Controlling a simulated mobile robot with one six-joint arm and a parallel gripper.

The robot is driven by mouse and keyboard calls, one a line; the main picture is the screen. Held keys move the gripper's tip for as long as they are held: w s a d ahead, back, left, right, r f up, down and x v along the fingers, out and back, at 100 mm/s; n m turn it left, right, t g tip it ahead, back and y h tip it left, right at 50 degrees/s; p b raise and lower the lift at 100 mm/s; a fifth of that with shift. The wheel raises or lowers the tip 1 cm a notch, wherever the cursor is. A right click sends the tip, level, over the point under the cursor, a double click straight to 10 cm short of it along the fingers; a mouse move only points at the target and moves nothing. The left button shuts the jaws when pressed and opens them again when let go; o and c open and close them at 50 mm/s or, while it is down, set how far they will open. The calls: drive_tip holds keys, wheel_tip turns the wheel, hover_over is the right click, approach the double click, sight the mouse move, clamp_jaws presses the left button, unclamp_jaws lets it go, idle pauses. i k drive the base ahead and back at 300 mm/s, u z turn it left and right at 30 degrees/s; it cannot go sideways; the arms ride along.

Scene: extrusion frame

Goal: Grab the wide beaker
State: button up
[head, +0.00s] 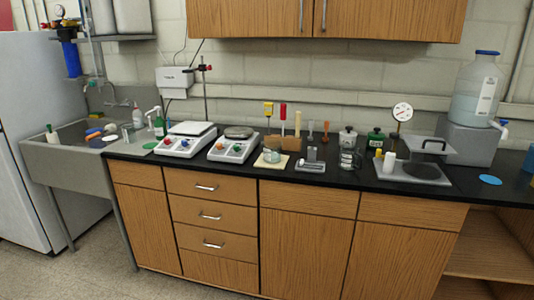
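A low, wide clear glass beaker (271,156) stands on a pale yellow pad (258,162) on the black counter, near the middle of the head view. It looks upright, and its contents are too small to tell. A balance stands just to its left and a small grey tray with a metal block just to its right. My gripper is not in view, so its place relative to the beaker and its state do not show.
Two hot-plate-like balances (187,139) (235,143) stand left of the beaker. A wooden block with upright tools (285,145) is close behind it. Glass and metal vessels (349,158) and a grey press (415,170) stand to the right. The counter's front edge is mostly clear.

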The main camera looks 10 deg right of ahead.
sight(272, 152)
drive_tip(key=i, duration=0.9)
drive_tip(key=z, duration=0.65)
drive_tip(key=k, duration=0.2)
drive_tip(key=u, duration=2.95)
